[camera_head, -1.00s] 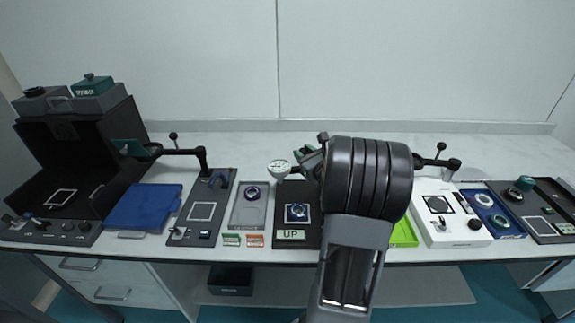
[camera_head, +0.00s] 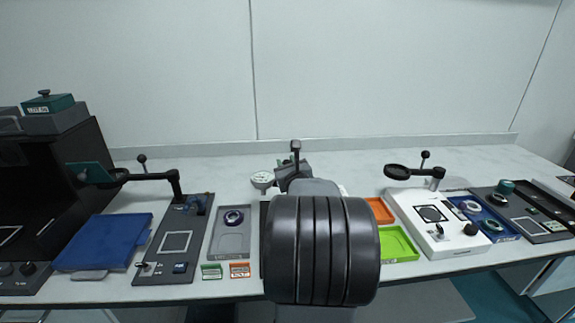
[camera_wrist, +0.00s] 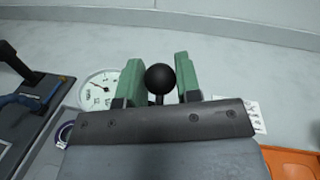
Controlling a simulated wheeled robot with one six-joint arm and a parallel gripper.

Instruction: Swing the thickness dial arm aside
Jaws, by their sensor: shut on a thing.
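The thickness dial (camera_head: 262,180) has a round white face and stands at the back of the table, left of my arm in the head view. In the wrist view the dial face (camera_wrist: 98,90) is just left of my fingers. A black ball knob (camera_wrist: 160,78) stands between the green fingers of my gripper (camera_wrist: 160,82), which is shut on it. In the head view the knob (camera_head: 295,145) shows above my gripper (camera_head: 294,172). My arm hides the dial's base and most of the dial arm.
A grey tray (camera_head: 232,247) with a ringed lens lies left of my arm. A green tray (camera_head: 398,244) and an orange tray (camera_head: 379,211) lie right. Other knobbed swing arms stand at left (camera_head: 150,177) and right (camera_head: 408,173). The back strip of table is clear.

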